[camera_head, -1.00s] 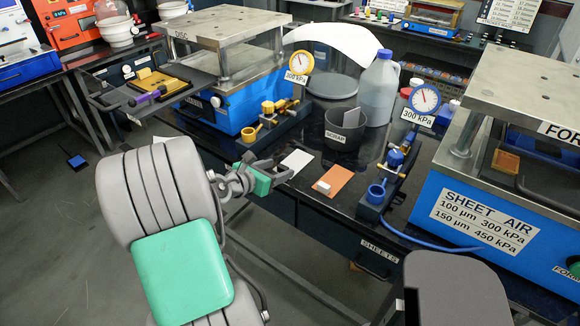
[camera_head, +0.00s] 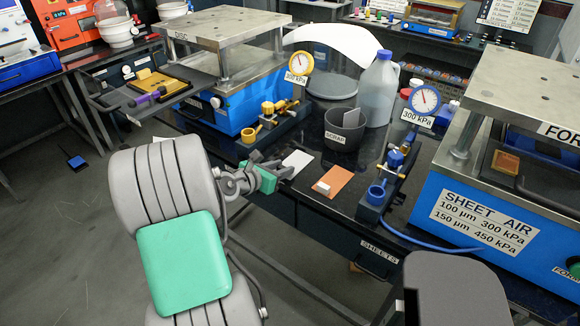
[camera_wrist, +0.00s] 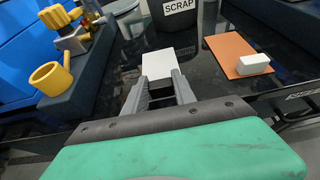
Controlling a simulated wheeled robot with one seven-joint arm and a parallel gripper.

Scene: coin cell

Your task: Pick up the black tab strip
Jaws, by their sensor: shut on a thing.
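My gripper (camera_head: 286,169) is at the near edge of the dark bench, just in front of a white card (camera_head: 298,162). In the wrist view its two grey fingers (camera_wrist: 160,84) point at the same white card (camera_wrist: 160,65), with a narrow gap between them. A small dark piece (camera_wrist: 161,97) sits between the fingers and looks like the black tab strip. It is hard to separate from the dark bench top and the fingers. My gripper is shut on it. In the head view the strip is hidden by the fingers.
An orange sheet (camera_head: 340,181) with a white block (camera_head: 321,188) lies to the right. A dark scrap cup (camera_head: 344,132) stands behind. A yellow ring holder (camera_head: 249,134) is to the left and a blue one (camera_head: 376,193) to the right. Presses flank the bench.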

